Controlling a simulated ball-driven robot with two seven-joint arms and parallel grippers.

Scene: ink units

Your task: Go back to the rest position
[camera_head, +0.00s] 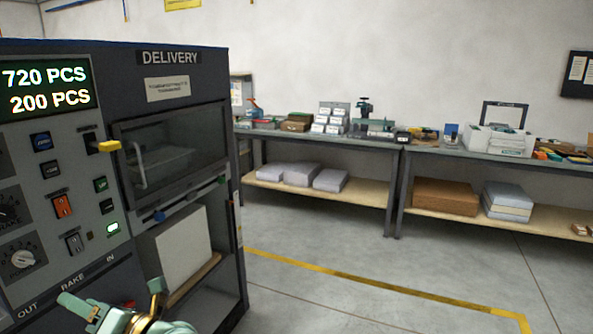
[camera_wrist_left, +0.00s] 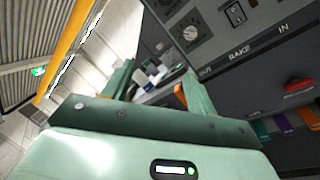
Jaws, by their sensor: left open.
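My left gripper (camera_head: 88,309) is at the bottom left of the head view, in front of the dark machine (camera_head: 175,95) labelled DELIVERY. Only part of it and a brass-coloured joint show there. In the left wrist view its two green fingers (camera_wrist_left: 157,88) stand apart with nothing held between them. My right gripper is in neither view.
The machine panel has a yellow-tipped lever (camera_head: 109,146) and a lit display (camera_head: 47,88). Workbenches (camera_head: 330,140) with boxes and tools stand along the back wall. A yellow line (camera_head: 370,284) crosses the open floor at right.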

